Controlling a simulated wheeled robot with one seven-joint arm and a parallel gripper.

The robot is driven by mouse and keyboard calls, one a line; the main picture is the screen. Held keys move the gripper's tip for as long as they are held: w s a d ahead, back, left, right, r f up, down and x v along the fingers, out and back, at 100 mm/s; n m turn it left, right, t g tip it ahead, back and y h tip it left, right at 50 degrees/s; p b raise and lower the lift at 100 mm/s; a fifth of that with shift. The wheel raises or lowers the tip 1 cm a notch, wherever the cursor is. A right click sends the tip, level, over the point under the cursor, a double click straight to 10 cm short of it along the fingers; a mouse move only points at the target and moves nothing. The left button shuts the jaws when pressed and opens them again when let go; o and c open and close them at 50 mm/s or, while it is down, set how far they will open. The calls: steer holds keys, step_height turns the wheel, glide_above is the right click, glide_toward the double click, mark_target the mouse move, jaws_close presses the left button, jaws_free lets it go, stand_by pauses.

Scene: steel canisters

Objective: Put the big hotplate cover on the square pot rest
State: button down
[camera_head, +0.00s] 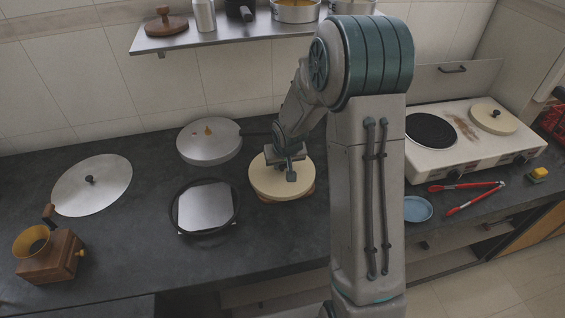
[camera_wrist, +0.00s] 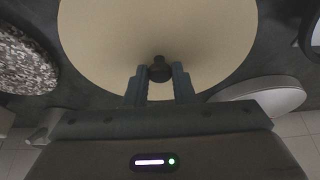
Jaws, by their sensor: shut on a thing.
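The big hotplate cover, a cream disc with a dark knob, is below my gripper (camera_head: 289,170) in the head view (camera_head: 264,183). It fills much of the wrist view (camera_wrist: 105,40). My gripper (camera_wrist: 158,75) is shut on the cover's dark knob (camera_wrist: 160,70). A brown wooden edge (camera_head: 299,197) shows just under the cover's front right side. I cannot tell its full shape or whether the cover touches it. Left of it, a silver square plate (camera_head: 206,206) lies within a black ring (camera_head: 181,222). I cannot tell which of these is the square pot rest.
A steel lid (camera_head: 208,145) is behind left and a flat silver lid (camera_head: 92,187) farther left, near a wooden grinder (camera_head: 48,258). A speckled disc (camera_wrist: 22,62) shows in the wrist view. A stove (camera_head: 460,150) with a smaller cream cover (camera_head: 493,119) stands right. A shelf (camera_head: 232,36) runs above.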

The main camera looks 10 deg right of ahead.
steer(key=shift+f, duration=0.15)
steer(key=c, duration=1.2)
jaws_free()
steer(key=shift+c, duration=0.2)
steer(key=shift+s+r, duration=0.1)
steer(key=shift+r, duration=0.35)
steer(key=v, duration=1.2)
steer(key=s+r, duration=0.3)
steer(key=s, duration=0.8)
steer(key=s+r+g, duration=0.1)
steer(key=s+r, duration=0.3)
steer(key=s, duration=0.7)
steer(key=shift+s+g, duration=0.25)
steer(key=shift+g, duration=0.05)
